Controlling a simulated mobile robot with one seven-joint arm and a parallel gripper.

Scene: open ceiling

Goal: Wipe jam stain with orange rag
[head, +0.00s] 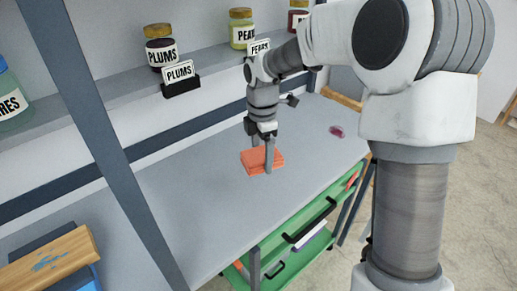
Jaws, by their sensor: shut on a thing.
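An orange rag (254,161), folded into a small pad, is at my gripper (262,165), over the middle of the grey worktop (190,205). My gripper points down and is shut on the rag. I cannot tell whether the rag touches the worktop or is just above it. A jam stain (337,131), a small dark pink-purple smear, lies on the worktop to the right of the rag, apart from it.
A shelf behind holds a plums jar (161,48), a pears jar (242,30) and label holders. A dark upright post (105,140) stands at left. Green drawers (305,230) are below the worktop's front edge. The worktop between rag and stain looks clear.

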